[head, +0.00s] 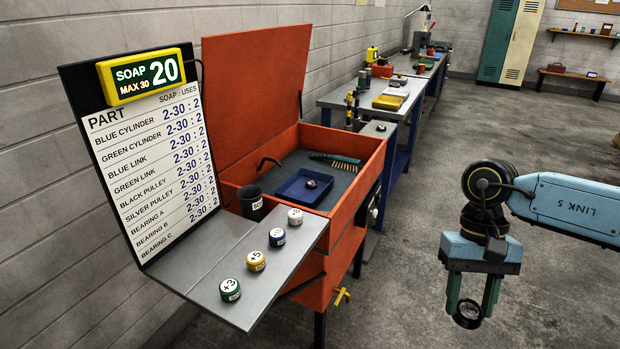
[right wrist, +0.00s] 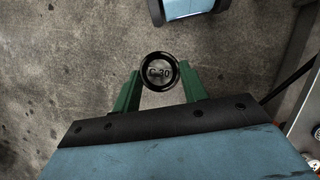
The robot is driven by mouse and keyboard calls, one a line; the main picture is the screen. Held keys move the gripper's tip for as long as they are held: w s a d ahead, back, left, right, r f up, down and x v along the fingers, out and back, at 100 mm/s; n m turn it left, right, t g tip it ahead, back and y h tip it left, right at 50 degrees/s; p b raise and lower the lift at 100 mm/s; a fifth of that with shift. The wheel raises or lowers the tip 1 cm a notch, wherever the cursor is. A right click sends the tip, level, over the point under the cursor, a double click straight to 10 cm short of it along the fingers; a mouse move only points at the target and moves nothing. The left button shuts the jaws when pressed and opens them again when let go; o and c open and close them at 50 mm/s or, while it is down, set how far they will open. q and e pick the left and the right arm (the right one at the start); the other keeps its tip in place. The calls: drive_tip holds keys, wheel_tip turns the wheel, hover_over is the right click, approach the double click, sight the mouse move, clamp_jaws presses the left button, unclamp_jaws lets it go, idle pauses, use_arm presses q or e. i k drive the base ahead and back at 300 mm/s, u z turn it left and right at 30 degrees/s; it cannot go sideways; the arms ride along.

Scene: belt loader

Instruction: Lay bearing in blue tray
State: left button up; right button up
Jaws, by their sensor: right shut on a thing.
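My right gripper (head: 470,308) is shut on a dark ring-shaped bearing (head: 467,314), held in the air over the floor, to the right of the red cabinet. In the right wrist view the bearing (right wrist: 160,72) sits between the green fingers, and its face seems to read "C-30". The blue tray (head: 287,191) lies inside the open red cabinet, well to the left of the gripper. A small round metallic part (head: 311,183) lies in the tray. My left gripper is not in view.
The cabinet (head: 310,268) has its red lid raised. A brush (head: 338,160) and a dark cup (head: 250,203) are near the tray. Several numbered round pieces stand on the grey shelf (head: 210,268) below the sign board (head: 150,165). Open floor lies between gripper and cabinet.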

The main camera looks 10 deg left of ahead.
sight(293, 196)
drive_tip(key=i, duration=1.45)
drive_tip(key=u, duration=1.6)
